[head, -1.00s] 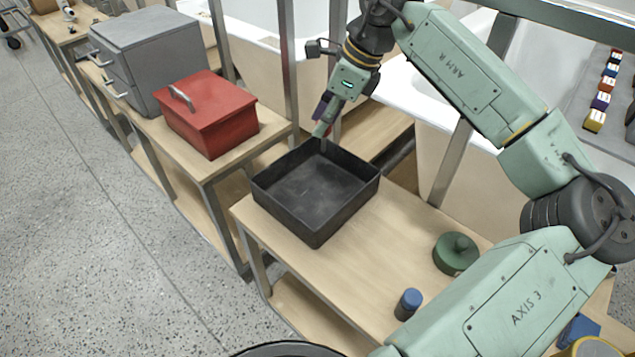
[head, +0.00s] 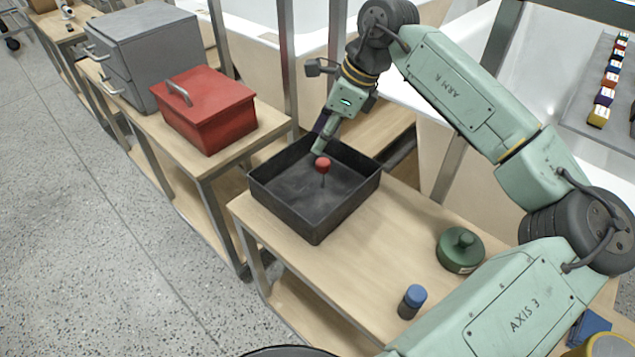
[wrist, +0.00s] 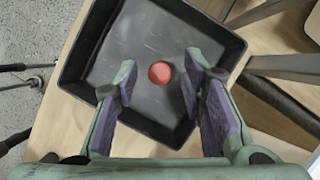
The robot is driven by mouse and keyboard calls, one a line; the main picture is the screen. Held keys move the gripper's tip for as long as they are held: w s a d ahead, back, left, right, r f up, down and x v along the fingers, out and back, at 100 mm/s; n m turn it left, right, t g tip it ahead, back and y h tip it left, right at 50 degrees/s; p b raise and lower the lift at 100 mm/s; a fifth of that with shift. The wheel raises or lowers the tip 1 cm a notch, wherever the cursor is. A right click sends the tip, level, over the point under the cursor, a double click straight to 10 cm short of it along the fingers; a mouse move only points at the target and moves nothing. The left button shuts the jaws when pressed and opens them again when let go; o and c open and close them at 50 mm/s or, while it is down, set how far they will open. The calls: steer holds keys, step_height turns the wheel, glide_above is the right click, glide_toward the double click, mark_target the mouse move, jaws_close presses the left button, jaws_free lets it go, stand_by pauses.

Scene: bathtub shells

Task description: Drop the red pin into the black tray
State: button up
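The red pin (head: 323,165) has a round red head and a thin dark stem. It shows within the outline of the black tray (head: 283,218), stem down and roughly upright. In the wrist view the pin's red head (wrist: 159,72) appears between and beyond my fingertips, with the tray's floor (wrist: 132,42) behind it. My gripper (head: 320,148) is over the tray's far part. In the wrist view my gripper (wrist: 157,80) has its fingers spread apart, with gaps on both sides of the red head. Whether the stem touches the tray floor is hard to tell.
A red lidded box (head: 212,112) and a grey drawer cabinet (head: 150,55) stand on the bench to the left. A green round lidded thing (head: 460,250) and a blue-topped bottle (head: 411,301) stand on the tray's table (head: 350,262). Bare table lies between them and the tray.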

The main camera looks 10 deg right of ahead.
steer(key=shift+o, duration=0.9)
steer(key=v, duration=1.2)
